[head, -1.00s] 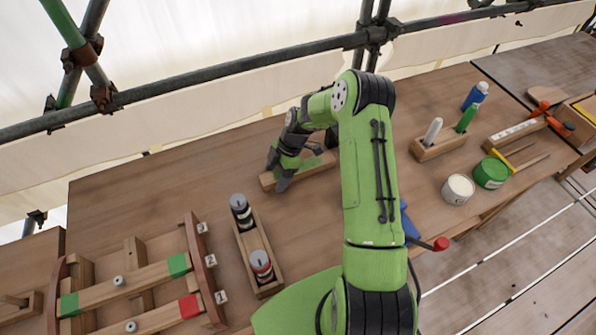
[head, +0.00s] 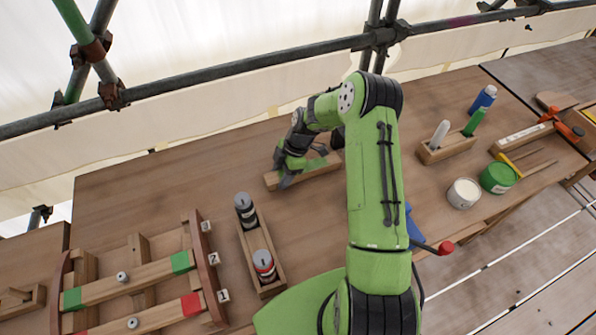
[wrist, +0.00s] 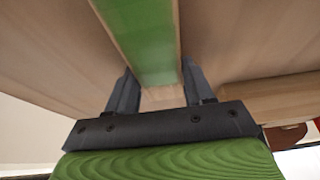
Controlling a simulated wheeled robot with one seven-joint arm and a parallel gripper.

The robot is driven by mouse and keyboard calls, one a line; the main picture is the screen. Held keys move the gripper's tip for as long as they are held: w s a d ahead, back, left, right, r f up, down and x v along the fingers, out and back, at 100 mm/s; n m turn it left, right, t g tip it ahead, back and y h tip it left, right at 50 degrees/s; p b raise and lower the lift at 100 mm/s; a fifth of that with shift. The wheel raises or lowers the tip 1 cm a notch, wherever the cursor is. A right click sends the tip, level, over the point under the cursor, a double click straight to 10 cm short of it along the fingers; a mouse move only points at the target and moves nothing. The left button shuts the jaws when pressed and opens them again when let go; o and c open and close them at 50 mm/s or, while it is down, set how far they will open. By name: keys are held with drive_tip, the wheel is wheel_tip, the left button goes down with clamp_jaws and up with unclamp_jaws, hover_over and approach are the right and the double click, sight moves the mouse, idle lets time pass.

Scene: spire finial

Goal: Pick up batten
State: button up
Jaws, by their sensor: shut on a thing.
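The batten (head: 325,168) is a pale wooden bar with a green-painted patch, near the back middle of the table in the head view. My gripper (head: 284,182) is around it towards its left part. In the wrist view the batten (wrist: 146,35) runs between the two dark fingers of my gripper (wrist: 160,92), its green face showing. The gripper is shut on it. My fingers and wrist hide part of the batten in the head view. I cannot tell whether it is clear of the tabletop.
A rack (head: 207,263) with numbered slots holds green- and red-ended bars at the left. A wooden tray (head: 252,255) with two cans is beside it. A marker block (head: 448,149), a white pot (head: 464,193) and a green pot (head: 498,178) are right. Scaffold tubes (head: 240,71) cross behind.

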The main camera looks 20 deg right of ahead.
drive_tip(key=shift+r+p, duration=0.15)
drive_tip(key=shift+p, duration=0.15)
drive_tip(key=shift+r+p, duration=0.25)
drive_tip(key=shift+p, duration=0.2)
wheel_tip(320, 180, up, 18)
drive_tip(key=f+m+t, duration=0.1)
drive_tip(key=f+m, duration=0.2)
drive_tip(key=s+a+f+m+t, duration=0.1)
drive_tip(key=f+m, duration=0.2)
drive_tip(key=a+f+m+t+h, duration=0.1)
drive_tip(key=f+m, duration=0.2)
drive_tip(key=f, duration=0.1)
drive_tip(key=shift+s+a+p, duration=0.2)
drive_tip(key=shift+s+p, duration=0.1)
drive_tip(key=shift+p, duration=0.05)
drive_tip(key=s+f+m+h, duration=0.1)
drive_tip(key=m, duration=0.1)
drive_tip(key=s+d+f+m+t+h, duration=0.1)
drive_tip(key=f+m, duration=0.1)
drive_tip(key=m, duration=0.1)
drive_tip(key=s+f+m+h, duration=0.1)
drive_tip(key=s+f+m, duration=0.1)
drive_tip(key=m, duration=0.1)
drive_tip(key=shift+s+d+f, duration=0.1)
drive_tip(key=shift+d+f, duration=0.1)
drive_tip(key=shift+d, duration=0.05)
drive_tip(key=shift+s+d+m+t, duration=0.2)
drive_tip(key=shift+m+t, duration=0.1)
drive_tip(key=shift+m, duration=0.2)
